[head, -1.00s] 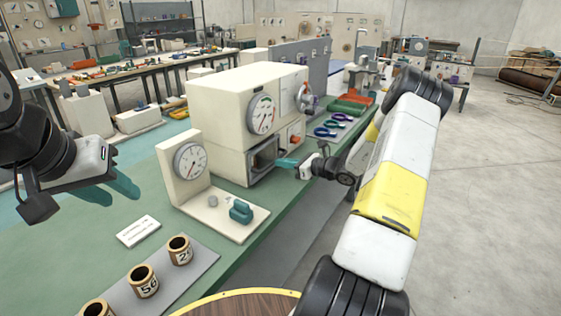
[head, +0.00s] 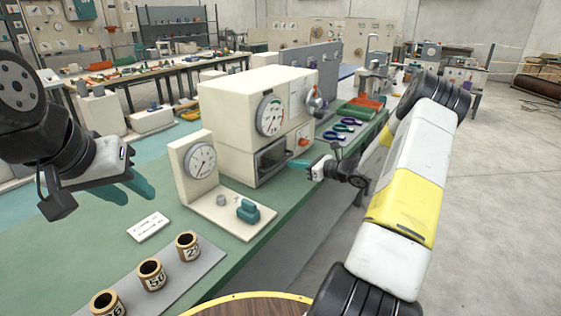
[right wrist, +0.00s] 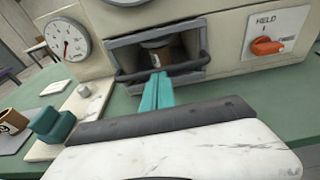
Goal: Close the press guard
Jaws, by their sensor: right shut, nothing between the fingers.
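The press (head: 222,107) is a cream housing with a round gauge, standing on the green bench. Its low front chamber, with the grey-framed guard (head: 272,158), faces my right gripper (head: 299,163). In the right wrist view, the guard's dark bar (right wrist: 190,66) runs across the lower part of the opening. A brown and cream cup (right wrist: 157,52) shows inside. My right gripper's teal fingers (right wrist: 157,92) are shut and empty, with their tips at the bar; contact is unclear. My left gripper (head: 128,190) hangs over the bench at left, its fingers apart and empty.
A gauge stand (head: 186,170) with a teal block (head: 248,211) on its base is left of the chamber. Several numbered cups (head: 151,275) stand on a grey mat in front. An orange knob (right wrist: 266,46) is right of the chamber. Coloured ring-handled tools (head: 345,128) lie beyond.

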